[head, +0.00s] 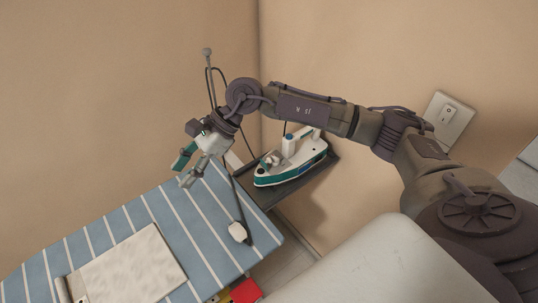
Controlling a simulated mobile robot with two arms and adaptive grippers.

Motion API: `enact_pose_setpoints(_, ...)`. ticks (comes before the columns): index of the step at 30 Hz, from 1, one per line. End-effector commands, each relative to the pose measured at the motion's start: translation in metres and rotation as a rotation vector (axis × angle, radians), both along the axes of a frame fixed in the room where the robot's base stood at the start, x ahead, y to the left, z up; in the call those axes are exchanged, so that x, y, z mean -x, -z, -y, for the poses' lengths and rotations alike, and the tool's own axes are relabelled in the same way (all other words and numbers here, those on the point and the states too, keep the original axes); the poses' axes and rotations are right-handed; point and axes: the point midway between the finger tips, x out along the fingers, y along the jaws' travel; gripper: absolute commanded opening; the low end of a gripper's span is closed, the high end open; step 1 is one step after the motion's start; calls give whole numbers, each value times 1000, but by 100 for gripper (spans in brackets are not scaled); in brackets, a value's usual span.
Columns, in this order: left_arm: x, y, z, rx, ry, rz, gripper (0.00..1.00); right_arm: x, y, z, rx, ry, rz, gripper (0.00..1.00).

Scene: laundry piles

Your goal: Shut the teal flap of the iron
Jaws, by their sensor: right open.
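The iron (295,162) is white with a teal band round its lower body. It sits on a dark rest tray (322,168) at the far right end of the ironing board (205,222). A small white part with a blue top stands up on the iron. I cannot make out the teal flap or how it stands at this size. My right gripper (184,172) is open and empty, with teal on its fingers. It hangs above the board's far edge, left of the iron and apart from it. My left gripper is not in view.
A pale cloth (133,270) lies on the blue striped board at lower left. A white piece (238,232) on a dark strap or cord lies at the board's right edge. Walls close in behind; a wall outlet (449,116) is at right. Red and yellow items (245,291) show below.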

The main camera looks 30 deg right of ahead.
Motion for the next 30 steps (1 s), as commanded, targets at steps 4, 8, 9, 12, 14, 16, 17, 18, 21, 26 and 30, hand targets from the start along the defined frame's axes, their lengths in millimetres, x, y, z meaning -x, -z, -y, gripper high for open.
enact_pose_setpoints(4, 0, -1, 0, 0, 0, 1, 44, -25, 9, 123, 484, -82, 60, 43)
enact_pose_setpoints(8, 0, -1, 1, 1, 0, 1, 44, -28, -2, 196, 732, -102, 30, 43)
enact_pose_setpoints(9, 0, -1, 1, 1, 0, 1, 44, -27, -6, 211, 778, -103, 18, 43)
enact_pose_setpoints(12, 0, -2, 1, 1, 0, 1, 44, -26, -10, 230, 841, -107, -1, 43)
enact_pose_setpoints(14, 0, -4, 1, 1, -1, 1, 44, -25, -7, 234, 854, -107, -6, 43)
enact_pose_setpoints(16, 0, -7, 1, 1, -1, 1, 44, -25, 1, 234, 855, -110, -10, 43)
enact_pose_setpoints(17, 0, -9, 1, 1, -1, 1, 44, -24, 6, 234, 855, -111, -12, 43)
enact_pose_setpoints(18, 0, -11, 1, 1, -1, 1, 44, -24, 12, 234, 854, -110, -11, 43)
enact_pose_setpoints(21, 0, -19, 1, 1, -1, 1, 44, -24, 32, 233, 852, -110, -12, 43)
enact_pose_setpoints(26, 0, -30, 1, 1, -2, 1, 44, -24, 67, 232, 851, -111, -10, 43)
enact_pose_setpoints(30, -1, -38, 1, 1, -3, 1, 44, -24, 94, 233, 851, -109, -10, 43)
